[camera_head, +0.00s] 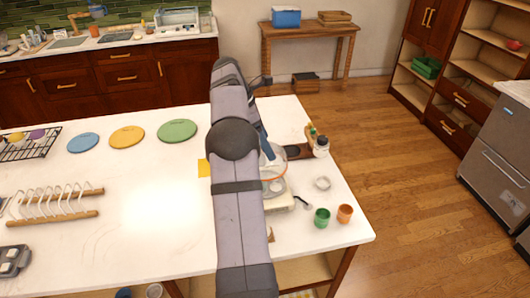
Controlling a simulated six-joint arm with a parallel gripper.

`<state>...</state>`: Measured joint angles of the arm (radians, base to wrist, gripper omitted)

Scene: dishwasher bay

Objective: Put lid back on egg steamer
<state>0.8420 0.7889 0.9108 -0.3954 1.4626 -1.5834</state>
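The egg steamer (281,201) stands on the white counter right of my arm, with a pale base and clear parts above it. A clear bowl-like piece with an orange rim (272,179), which looks like the lid, shows just above the base. My arm hides its left side, so I cannot tell whether it rests on the steamer or hangs apart from it. My gripper is mostly hidden behind my own arm, close to this clear piece. Its fingers cannot be made out, nor whether they grip anything.
Right of the steamer are a small white ring (322,183), a green cup (322,218) and an orange cup (345,213). A dark board (297,151) with small bottles lies behind.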

